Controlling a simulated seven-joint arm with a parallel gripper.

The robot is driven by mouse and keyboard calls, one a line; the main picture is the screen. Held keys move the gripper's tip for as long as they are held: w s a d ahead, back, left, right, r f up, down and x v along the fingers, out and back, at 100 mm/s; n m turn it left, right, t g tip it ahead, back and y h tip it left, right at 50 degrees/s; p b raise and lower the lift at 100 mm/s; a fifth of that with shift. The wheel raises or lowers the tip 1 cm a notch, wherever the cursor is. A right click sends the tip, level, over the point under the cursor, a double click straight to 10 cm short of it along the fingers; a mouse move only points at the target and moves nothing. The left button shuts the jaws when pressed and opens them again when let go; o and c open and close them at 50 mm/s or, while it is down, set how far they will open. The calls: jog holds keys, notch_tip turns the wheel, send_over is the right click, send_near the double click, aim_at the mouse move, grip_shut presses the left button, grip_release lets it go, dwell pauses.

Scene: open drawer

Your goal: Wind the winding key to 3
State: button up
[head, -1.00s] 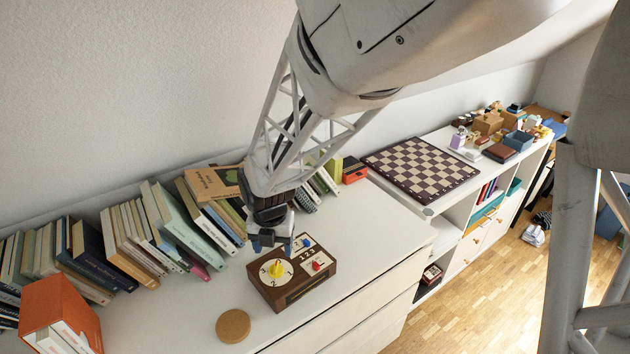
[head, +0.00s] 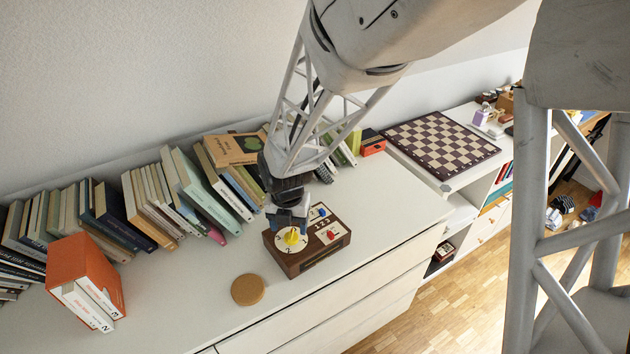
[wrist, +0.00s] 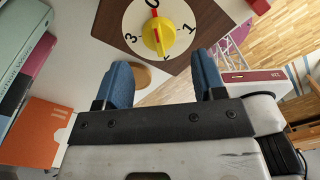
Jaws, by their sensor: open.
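A dark wooden box (head: 312,259) stands on the white dresser top. Its white round dial (head: 283,246) carries a yellow winding key (head: 292,237). In the wrist view the key (wrist: 158,35) sits mid-dial with a red stripe; 3 shows to its left and 1 to its right. A digit above looks like 0, and the mark below is partly hidden, so I cannot tell which number the key points to. My gripper (head: 287,216) is over the dial, and its blue fingers (wrist: 162,72) are spread in the wrist view, apart from the key with nothing between them.
The box also has a blue knob (head: 321,212) and a red knob (head: 331,234). A round tan disc (head: 248,290) lies in front. Leaning books (head: 205,193) line the wall, with an orange box file (head: 85,280) at left. A chessboard (head: 440,141) lies to the right.

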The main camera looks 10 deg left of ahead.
aim_at(290, 236)
jog(key=shift+f, duration=1.95)
jog(key=c, duration=0.9)
jog(key=shift+o, duration=0.2)
